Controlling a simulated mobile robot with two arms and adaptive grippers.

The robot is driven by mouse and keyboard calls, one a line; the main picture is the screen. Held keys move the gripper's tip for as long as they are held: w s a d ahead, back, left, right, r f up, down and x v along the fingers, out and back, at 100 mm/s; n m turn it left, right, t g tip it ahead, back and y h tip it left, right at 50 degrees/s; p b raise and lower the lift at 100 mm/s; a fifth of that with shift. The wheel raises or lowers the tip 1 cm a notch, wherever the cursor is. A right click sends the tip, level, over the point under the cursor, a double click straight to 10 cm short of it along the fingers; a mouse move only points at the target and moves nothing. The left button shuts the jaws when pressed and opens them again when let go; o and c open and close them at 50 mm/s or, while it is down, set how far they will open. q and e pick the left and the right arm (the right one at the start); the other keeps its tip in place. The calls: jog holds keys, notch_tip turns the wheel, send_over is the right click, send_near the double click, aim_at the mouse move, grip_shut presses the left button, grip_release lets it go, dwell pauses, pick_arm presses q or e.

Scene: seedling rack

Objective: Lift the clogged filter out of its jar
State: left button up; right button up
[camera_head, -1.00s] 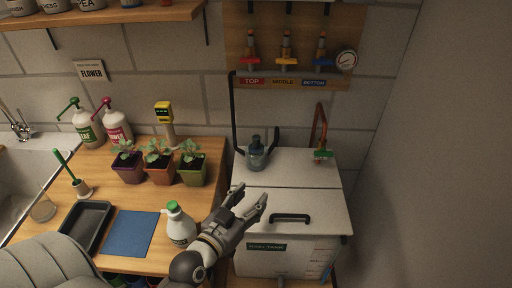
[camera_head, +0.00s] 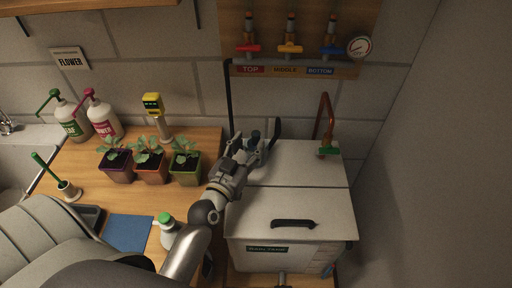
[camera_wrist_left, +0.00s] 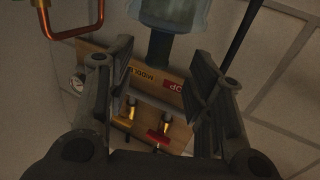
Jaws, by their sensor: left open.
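The filter jar (camera_head: 262,157), grey-blue and translucent, stands on the back left of the white tank's lid, partly hidden by my gripper. Its dark top piece (camera_head: 255,136) sticks up. My left gripper (camera_head: 251,147) is at the jar in the head view. In the left wrist view the jar (camera_wrist_left: 173,14) is at the top edge, and its dark top piece (camera_wrist_left: 160,48) points down the picture between the fingertips. My left gripper (camera_wrist_left: 160,58) is open there, with a gap on both sides of the dark piece. The clogged filter inside cannot be made out. My right gripper is out of view.
The white tank (camera_head: 290,248) has a black lid handle (camera_head: 293,223). A copper pipe (camera_head: 328,125) with a green valve rises at its right. Potted seedlings (camera_head: 151,167) and a white bottle (camera_head: 169,232) stand left of my arm. The valve board (camera_head: 232,50) is on the wall behind.

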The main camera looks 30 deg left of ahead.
aim_at(254, 139)
pick_arm(q)
jog(key=shift+w, duration=0.5)
jog(key=w+p, duration=0.1)
jog(key=w, duration=0.2)
jog(key=shift+w+f, duration=0.1)
jog(key=shift+w, duration=0.05)
jog(key=shift+w+a+f, duration=0.1)
jog(key=shift+w+f, duration=0.05)
jog(key=shift+w, duration=0.3)
jog(key=shift+s, duration=0.1)
jog(key=shift+c, duration=1.1)
grip_shut()
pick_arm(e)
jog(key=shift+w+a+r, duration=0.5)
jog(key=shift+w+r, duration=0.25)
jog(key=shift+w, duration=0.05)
